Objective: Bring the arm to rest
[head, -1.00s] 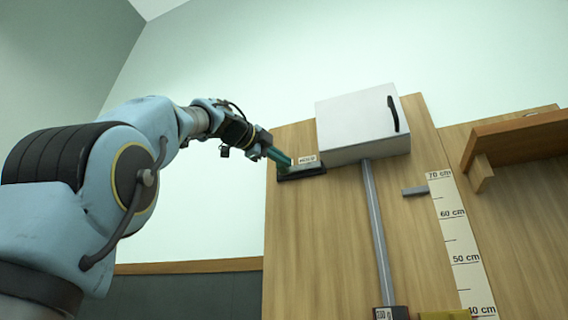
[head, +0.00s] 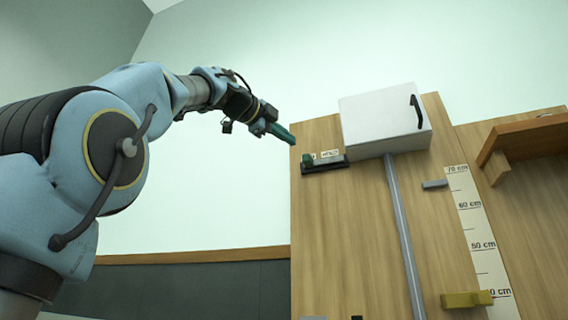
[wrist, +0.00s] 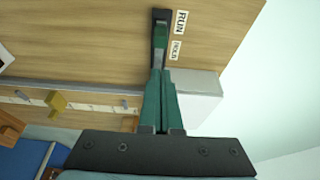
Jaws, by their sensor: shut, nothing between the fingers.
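My gripper (head: 291,138) is in the air at the upper left of the wooden board (head: 345,240), its green fingers together and empty. It is apart from the black slide switch (head: 328,166), which has a green knob (head: 307,160) at its left end and a small HOLD label. In the wrist view the shut fingers (wrist: 161,75) point towards the switch (wrist: 160,20), with RUN and HOLD labels beside it. My arm reaches in from the left of the head view, raised and bent.
A white box (head: 385,121) with a black handle sits right of the switch, above a grey rail (head: 400,230). A ruler strip (head: 478,235), a yellow block (head: 466,299) and a wooden shelf (head: 525,135) are further right. The air left of the board looks free.

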